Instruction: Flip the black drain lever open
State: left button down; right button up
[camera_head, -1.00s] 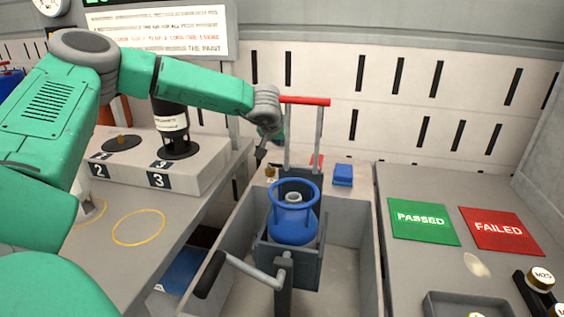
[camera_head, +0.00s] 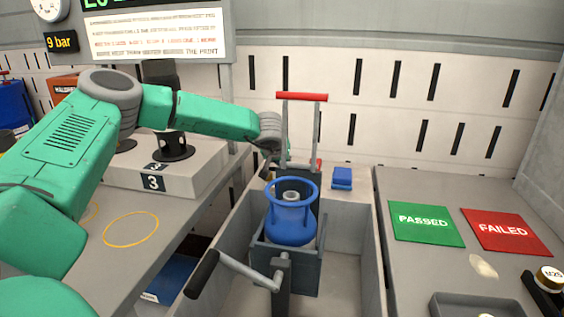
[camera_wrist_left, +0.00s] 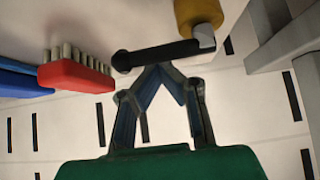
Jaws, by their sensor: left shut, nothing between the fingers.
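In the left wrist view, the black drain lever (camera_wrist_left: 160,55) lies roughly across the picture, its right end at a grey stub under a brass valve body (camera_wrist_left: 198,12). My left gripper (camera_wrist_left: 162,66) is shut and empty, its fingertips at the lever's lower edge, close to its middle. I cannot tell whether they touch it. In the head view, my left arm reaches to the back of the tub; its wrist hides the fingers and the lever. The blue cylinder (camera_head: 291,222) stands upright in the dark holder (camera_head: 308,268). My right gripper is not in view.
A red brush head (camera_wrist_left: 75,74) with pale bristles lies left of the lever in the wrist view. A frame with a red bar (camera_head: 302,97) rises behind the cylinder. A black-handled crank (camera_head: 202,275) stands in front. A blue block (camera_head: 342,178) sits on the back ledge.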

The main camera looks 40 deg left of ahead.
pick_arm(q)
jog(key=shift+s+d+f, duration=0.1)
jog(key=shift+s+d, duration=0.3)
jog(key=shift+s, duration=0.05)
jog(key=shift+a, duration=0.15)
